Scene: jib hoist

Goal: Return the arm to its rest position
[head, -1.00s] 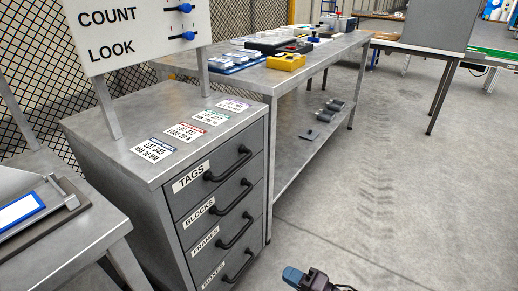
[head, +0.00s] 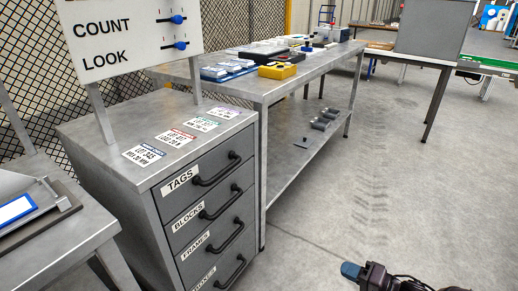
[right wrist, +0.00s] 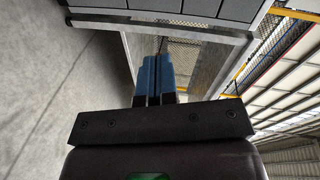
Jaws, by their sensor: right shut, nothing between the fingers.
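My right gripper (head: 351,271) shows at the bottom of the head view, low over the bare floor and to the right of the drawer cabinet. Its blue fingers are shut together with nothing between them. In the right wrist view the two blue fingers (right wrist: 154,78) lie side by side, touching. The gripper stands apart from the cabinet and the workbench. My left gripper is in neither view.
A grey drawer cabinet (head: 150,208) with black handles and printed cards on top stands at left. Behind it a metal workbench (head: 318,66) bears a yellow box (head: 278,71) and other items. A sign board (head: 130,38) rises above the cabinet. The floor (head: 400,190) at right is clear.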

